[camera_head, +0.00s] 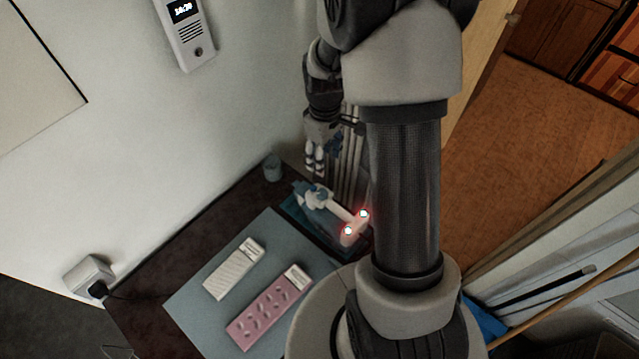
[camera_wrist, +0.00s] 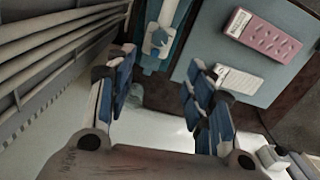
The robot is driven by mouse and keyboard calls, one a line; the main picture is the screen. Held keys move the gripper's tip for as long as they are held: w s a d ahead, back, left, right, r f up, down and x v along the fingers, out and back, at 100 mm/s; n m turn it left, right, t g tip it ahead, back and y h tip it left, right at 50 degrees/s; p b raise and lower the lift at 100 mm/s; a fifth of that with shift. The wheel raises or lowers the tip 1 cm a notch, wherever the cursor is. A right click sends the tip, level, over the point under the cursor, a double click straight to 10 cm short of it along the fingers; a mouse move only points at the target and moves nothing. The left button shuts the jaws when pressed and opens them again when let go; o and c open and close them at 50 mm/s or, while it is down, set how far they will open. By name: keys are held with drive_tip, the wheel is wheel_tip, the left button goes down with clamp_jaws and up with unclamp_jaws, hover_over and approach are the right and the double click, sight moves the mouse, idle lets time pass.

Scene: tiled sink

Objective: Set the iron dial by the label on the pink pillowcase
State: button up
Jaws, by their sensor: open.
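The folded pink pillowcase (camera_head: 268,308) lies at the front of the grey-blue mat, its white label (camera_head: 298,277) at its far right end. It also shows in the wrist view (camera_wrist: 266,40), with the label (camera_wrist: 238,22) at its left end; the print is too small to read. The blue and white iron (camera_head: 316,197) lies on a teal base beside the mat, and shows at the top of the wrist view (camera_wrist: 163,35). I cannot make out its dial markings. My gripper (camera_head: 314,160) hangs above and behind the iron, open and empty, its fingers (camera_wrist: 160,95) wide apart.
A folded white cloth (camera_head: 234,268) lies beside the pink one on the mat (camera_head: 190,300). A small cup (camera_head: 272,167) stands at the back corner by the wall. Ribbed grey panels (camera_wrist: 50,50) run close to my gripper. A wall socket (camera_head: 90,275) holds a black plug.

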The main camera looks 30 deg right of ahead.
sight(323, 193)
wheel_tip(323, 193, down, 16)
drive_tip(key=b, duration=0.3)
drive_tip(key=shift+f, duration=0.15)
drive_tip(key=shift+c, duration=0.3)
drive_tip(key=c, duration=1)
drive_tip(key=m, duration=0.4)
drive_tip(key=shift+a+m+b, duration=0.1)
drive_tip(key=shift+m+b, duration=0.3)
drive_tip(key=o, duration=1.1)
drive_tip(key=shift+c, duration=0.2)
